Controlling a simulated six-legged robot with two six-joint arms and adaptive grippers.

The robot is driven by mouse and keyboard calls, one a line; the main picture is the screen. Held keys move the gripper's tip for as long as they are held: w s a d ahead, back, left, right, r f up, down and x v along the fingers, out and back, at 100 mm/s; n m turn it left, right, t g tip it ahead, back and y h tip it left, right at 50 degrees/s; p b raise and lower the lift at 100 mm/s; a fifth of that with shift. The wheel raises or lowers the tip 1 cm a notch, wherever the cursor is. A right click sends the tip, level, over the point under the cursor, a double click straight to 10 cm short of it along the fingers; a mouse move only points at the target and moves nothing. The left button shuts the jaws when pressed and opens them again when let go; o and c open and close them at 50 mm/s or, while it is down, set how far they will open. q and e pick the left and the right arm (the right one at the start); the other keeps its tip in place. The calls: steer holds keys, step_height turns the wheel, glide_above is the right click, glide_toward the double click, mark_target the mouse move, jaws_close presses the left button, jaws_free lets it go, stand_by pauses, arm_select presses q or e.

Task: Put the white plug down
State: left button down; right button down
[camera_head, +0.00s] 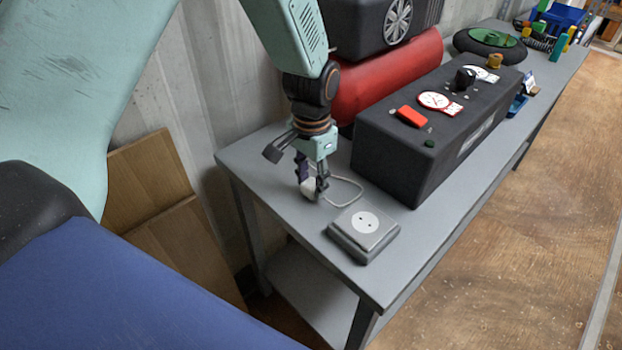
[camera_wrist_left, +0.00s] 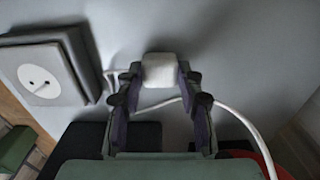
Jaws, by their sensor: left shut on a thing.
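The white plug (camera_wrist_left: 160,70) is between the fingertips of my left gripper (camera_wrist_left: 155,82), which is shut on it. In the head view my left gripper (camera_head: 312,184) points down over the near end of the grey table, and the plug (camera_head: 309,188) shows partly behind its fingers. A white cable (camera_head: 350,183) loops from the plug. The plug is at or just above the tabletop; I cannot tell if it touches. A grey socket box (camera_head: 364,232) with a round white outlet lies beside it. My right gripper is not in view.
The grey table (camera_head: 290,228) has bare room around the plug and the socket. A black control box (camera_head: 430,135) with dials and a red switch stands behind. A red cylinder (camera_head: 385,75) lies along the wall. Wooden boards (camera_head: 170,210) lean at the left.

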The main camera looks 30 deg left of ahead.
mark_target(311, 183)
arm_select(q)
steer(key=shift+w+d, duration=0.1)
steer(key=shift+d, duration=0.05)
steer(key=shift+a+f, duration=0.25)
steer(key=shift+a, duration=0.05)
steer(key=c, duration=1.3)
jaws_free()
steer(key=o, duration=0.4)
steer(key=shift+d, duration=0.25)
steer(key=shift+o, duration=0.2)
steer(key=shift+a, duration=0.15)
step_height(311, 183, up, 13)
steer(key=p, duration=0.2)
steer(key=shift+f, duration=0.2)
